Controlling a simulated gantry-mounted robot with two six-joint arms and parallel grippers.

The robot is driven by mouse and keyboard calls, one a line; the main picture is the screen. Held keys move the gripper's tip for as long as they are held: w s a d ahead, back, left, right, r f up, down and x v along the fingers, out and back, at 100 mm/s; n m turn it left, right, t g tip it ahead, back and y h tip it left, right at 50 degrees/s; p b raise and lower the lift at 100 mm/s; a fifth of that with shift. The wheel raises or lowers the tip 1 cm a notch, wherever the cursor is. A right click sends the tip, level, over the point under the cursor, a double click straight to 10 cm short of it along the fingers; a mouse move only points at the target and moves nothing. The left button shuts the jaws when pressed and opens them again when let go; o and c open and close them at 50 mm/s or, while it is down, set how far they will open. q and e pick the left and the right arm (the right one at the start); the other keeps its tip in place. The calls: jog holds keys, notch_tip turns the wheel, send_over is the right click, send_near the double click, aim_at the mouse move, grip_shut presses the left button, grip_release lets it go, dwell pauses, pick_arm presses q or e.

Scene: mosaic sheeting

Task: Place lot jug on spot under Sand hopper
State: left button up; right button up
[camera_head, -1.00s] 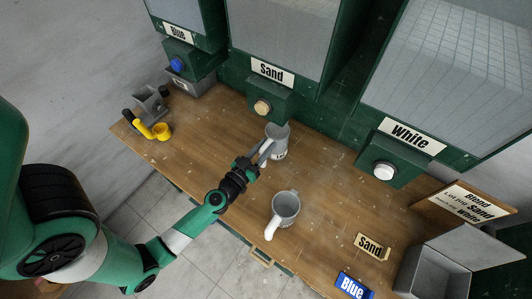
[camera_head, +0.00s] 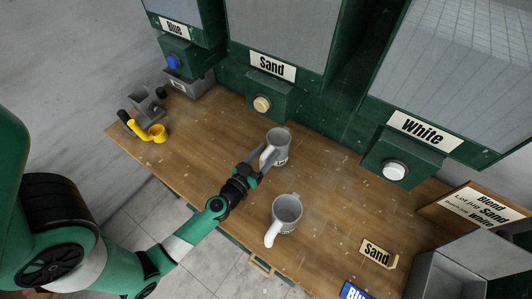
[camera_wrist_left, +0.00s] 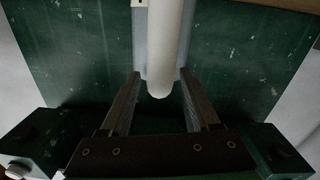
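A grey jug (camera_head: 279,140) with a white handle stands upright on the table, just in front of the Sand hopper's outlet box (camera_head: 268,101). My left gripper (camera_head: 257,160) is at its handle side, fingers spread. In the left wrist view the white handle (camera_wrist_left: 162,60) reaches between the two open fingers (camera_wrist_left: 160,88), with a gap visible beside it. A second grey jug (camera_head: 287,212) with a white handle stands nearer the front edge. The writing on the jugs is too small to read. Any spot marking beneath the far jug is hidden. My right gripper is not in view.
Blue (camera_head: 186,62) and White (camera_head: 399,168) outlet boxes flank the Sand one. A yellow scoop (camera_head: 155,133) and grey containers are at left. Sand (camera_head: 377,253) and Blue (camera_head: 356,291) tags, a sign board (camera_head: 478,209) and a grey bin (camera_head: 440,275) are at right.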

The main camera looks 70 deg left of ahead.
pick_arm(q)
jog(key=shift+r, duration=0.1)
jog(key=v, duration=1.2)
jog(key=shift+b, duration=0.3)
